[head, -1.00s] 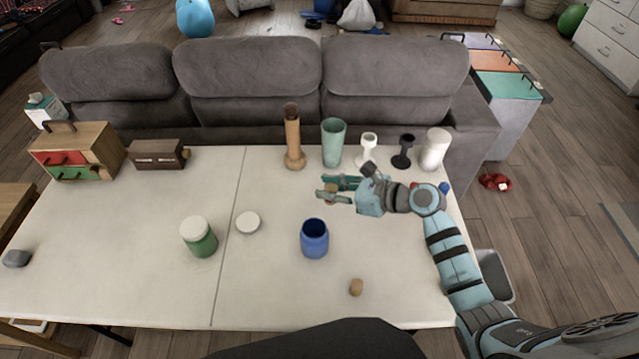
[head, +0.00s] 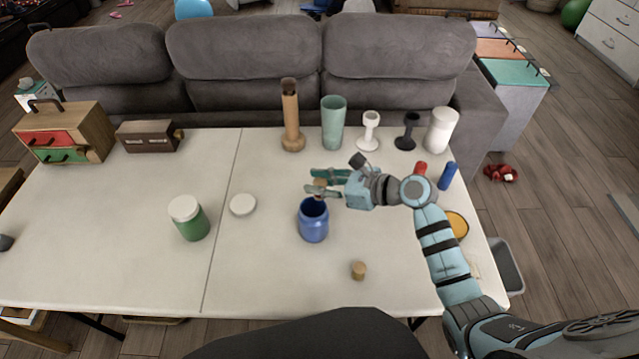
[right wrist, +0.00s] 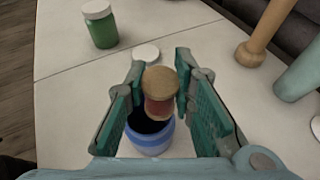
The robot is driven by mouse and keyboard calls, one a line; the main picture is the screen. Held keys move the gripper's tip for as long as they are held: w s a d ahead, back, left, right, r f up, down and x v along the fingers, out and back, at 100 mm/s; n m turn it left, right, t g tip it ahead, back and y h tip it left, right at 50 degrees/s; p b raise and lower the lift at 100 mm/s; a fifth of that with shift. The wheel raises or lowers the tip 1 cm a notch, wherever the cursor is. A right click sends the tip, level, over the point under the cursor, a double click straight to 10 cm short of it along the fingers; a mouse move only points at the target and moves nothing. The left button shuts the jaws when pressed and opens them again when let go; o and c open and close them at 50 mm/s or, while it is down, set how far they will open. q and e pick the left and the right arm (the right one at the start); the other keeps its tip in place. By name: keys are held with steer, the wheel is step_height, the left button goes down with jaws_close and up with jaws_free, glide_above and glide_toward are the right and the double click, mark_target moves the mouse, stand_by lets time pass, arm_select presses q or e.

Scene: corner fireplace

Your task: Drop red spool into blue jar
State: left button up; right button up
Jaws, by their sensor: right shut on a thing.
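The blue jar (head: 313,224) stands upright and open on the white table, its dark mouth facing up. My right gripper (head: 320,184) is shut on the red spool (right wrist: 158,107), which has a pale wooden end and a red middle. In the right wrist view the spool sits between the green finger pads and overlaps the mouth of the blue jar (right wrist: 150,141). In the head view the gripper is above the jar's far rim, and the fingers partly hide the spool. My left gripper is not in view.
A white lid (head: 242,205) and a green jar (head: 190,220) are left of the blue jar. A cork (head: 358,270) lies in front. A wooden stand (head: 291,122), a teal cup (head: 333,124) and white and black holders line the back.

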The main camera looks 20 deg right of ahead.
steer(key=o, duration=0.9)
steer(key=shift+s+d, duration=0.1)
steer(key=shift+d, duration=0.1)
steer(key=v, duration=1.1)
steer(key=shift+r, duration=0.3)
steer(key=shift+s+d, duration=0.1)
